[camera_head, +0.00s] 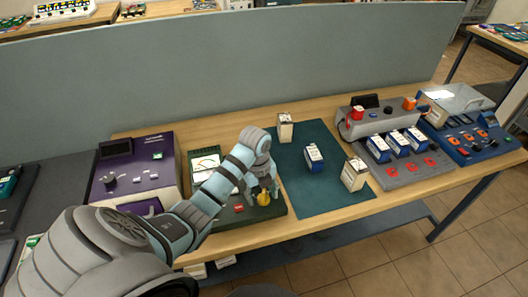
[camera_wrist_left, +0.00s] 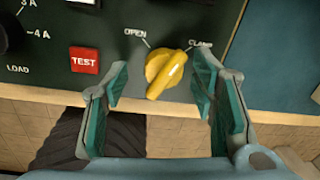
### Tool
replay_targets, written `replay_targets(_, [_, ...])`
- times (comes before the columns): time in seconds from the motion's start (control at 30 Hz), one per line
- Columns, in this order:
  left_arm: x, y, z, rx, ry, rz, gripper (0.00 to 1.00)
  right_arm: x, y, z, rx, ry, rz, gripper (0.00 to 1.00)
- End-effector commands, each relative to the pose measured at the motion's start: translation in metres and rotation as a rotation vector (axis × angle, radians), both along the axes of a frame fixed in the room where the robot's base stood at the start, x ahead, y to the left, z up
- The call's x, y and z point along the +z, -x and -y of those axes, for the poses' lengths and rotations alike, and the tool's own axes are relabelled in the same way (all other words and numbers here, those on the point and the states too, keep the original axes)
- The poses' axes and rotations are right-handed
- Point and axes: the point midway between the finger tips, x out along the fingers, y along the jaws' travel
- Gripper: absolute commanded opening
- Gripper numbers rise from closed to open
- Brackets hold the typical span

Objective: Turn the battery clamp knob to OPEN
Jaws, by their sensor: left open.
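The yellow clamp knob (camera_wrist_left: 165,72) sits on a dark green panel between the printed words OPEN on its left and CLAMP on its right. Its white mark lies toward its upper right, on the CLAMP side. My left gripper (camera_wrist_left: 160,80) is open, one finger on each side of the knob, with gaps visible between them and the knob. In the head view the knob (camera_head: 263,199) shows under my left gripper (camera_head: 261,187), at the front of the green tester (camera_head: 222,220). My right gripper is in neither view.
A red TEST button (camera_wrist_left: 84,60) is left of the knob. A purple device (camera_head: 160,185) stands left of the tester. A dark green mat (camera_head: 330,200) with several batteries lies to the right, then a grey charger (camera_head: 405,178). A grey partition (camera_head: 230,75) stands behind.

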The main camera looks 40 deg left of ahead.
Motion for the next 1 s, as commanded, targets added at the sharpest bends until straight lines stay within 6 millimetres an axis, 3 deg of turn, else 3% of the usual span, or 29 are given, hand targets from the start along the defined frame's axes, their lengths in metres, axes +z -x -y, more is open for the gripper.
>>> replay_targets(0.1, [-0.009,-0.001,0.001,-0.002,0.0,0.001,0.52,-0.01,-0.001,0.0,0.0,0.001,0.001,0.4])
replay_targets(0.37, [-0.007,-0.001,0.001,-0.003,0.0,0.001,0.52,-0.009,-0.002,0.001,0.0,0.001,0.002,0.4])
replay_targets(0.67, [-0.007,-0.001,0.001,-0.002,0.0,-0.001,0.06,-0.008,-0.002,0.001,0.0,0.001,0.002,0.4])
replay_targets(0.7, [-0.007,-0.002,0.016,-0.007,0.006,0.001,0.04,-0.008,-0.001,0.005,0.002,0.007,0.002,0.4])
replay_targets(1.0, [-0.005,0.0,0.0,0.033,-0.002,-0.001,0.04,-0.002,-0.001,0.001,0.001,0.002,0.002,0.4])
